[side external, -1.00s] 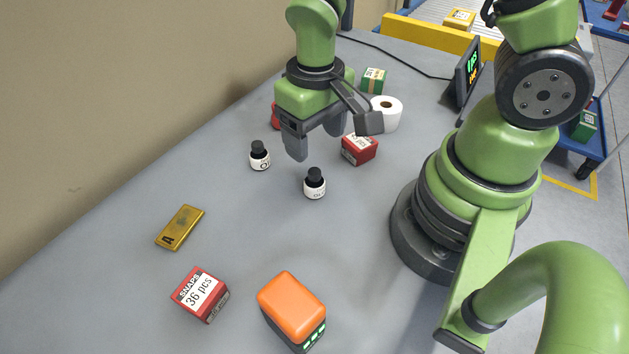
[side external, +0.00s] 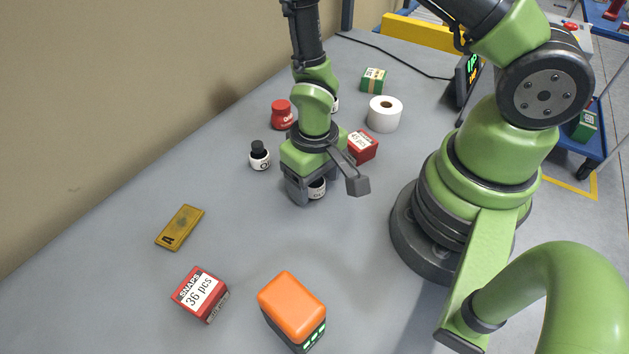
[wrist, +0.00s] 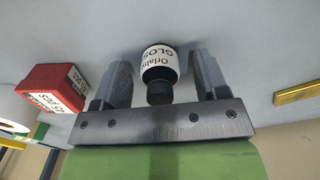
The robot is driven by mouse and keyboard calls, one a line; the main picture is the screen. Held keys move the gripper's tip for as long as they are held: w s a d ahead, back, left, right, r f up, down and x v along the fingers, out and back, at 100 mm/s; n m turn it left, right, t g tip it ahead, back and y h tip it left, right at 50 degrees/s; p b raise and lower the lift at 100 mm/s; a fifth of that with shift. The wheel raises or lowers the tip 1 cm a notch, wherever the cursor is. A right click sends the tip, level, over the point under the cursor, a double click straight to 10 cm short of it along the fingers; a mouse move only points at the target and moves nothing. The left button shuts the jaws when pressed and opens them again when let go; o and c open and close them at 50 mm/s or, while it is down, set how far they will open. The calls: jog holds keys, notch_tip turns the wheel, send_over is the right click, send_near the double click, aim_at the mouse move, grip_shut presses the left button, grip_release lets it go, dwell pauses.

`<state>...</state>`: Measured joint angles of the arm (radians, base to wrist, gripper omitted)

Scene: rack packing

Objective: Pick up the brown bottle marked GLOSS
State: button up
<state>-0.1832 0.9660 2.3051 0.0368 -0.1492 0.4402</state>
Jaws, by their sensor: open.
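The bottle marked GLOSS (wrist: 161,64) stands between my gripper's two fingers in the wrist view, with a black cap and a white label; little of the brown shows. In the side view only part of its label (side external: 318,190) shows beneath my gripper (side external: 308,194). My gripper is open and lowered around the bottle. In the wrist view a gap shows on each side between the bottle and the fingers.
A similar black-capped bottle (side external: 260,157) stands to the left. A red box (side external: 363,146) is close behind on the right, near a white roll (side external: 384,115).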

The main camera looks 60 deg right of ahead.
jog(key=c, duration=1)
jog(key=shift+r, duration=0.1)
